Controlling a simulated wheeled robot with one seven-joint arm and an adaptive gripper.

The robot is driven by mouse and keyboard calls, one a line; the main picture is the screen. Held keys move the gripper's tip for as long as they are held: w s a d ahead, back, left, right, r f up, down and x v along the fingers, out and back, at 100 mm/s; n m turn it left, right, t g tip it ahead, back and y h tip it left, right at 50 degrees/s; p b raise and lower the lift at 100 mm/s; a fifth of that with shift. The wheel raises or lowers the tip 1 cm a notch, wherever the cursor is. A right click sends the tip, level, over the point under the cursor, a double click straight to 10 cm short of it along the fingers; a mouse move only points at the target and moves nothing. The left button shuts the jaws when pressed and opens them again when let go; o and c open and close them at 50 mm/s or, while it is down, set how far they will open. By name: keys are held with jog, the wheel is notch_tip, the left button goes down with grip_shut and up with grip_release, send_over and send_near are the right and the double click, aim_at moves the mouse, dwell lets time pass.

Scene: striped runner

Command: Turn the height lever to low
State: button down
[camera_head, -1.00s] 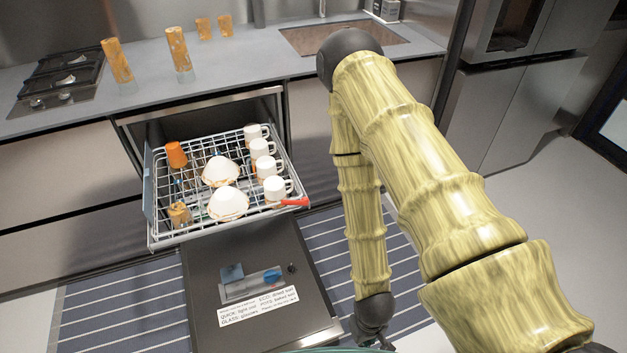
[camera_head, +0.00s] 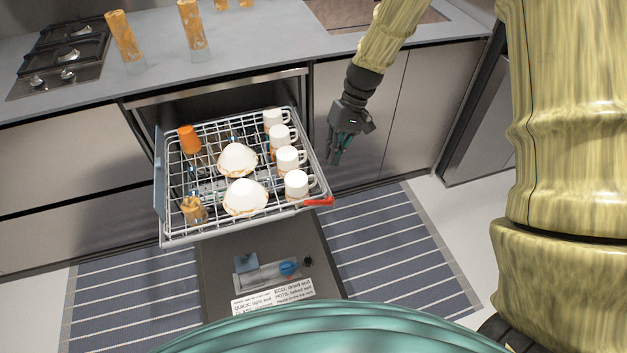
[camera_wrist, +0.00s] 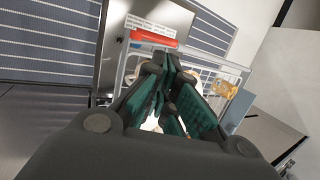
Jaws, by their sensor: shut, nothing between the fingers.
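The height lever (camera_head: 318,201) is a small red bar at the front right corner of the pulled-out upper dishwasher rack (camera_head: 176,240). It also shows as a red bar in the wrist view (camera_wrist: 153,39), beyond my fingertips. My gripper (camera_head: 335,158) hangs to the right of the rack, behind the lever and apart from it. In the wrist view its teal-padded fingers (camera_wrist: 166,70) are together and hold nothing. The fingers hide part of the rack behind them.
White mugs (camera_head: 296,184) line the rack's right side, with white bowls (camera_head: 245,197) and orange cups (camera_head: 189,139) beside them. The open dishwasher door (camera_head: 225,270) lies below. The striped runner (camera_head: 400,240) is clear at right. The counter (camera_head: 260,50) is behind.

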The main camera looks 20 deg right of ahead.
aim_at(318, 202)
jog(key=p+x, duration=0.1)
jog(key=x, duration=1.1)
jog(key=shift+w+a+p, duration=0.15)
jog(key=shift+a+p, duration=0.25)
jog(key=shift+a, duration=0.05)
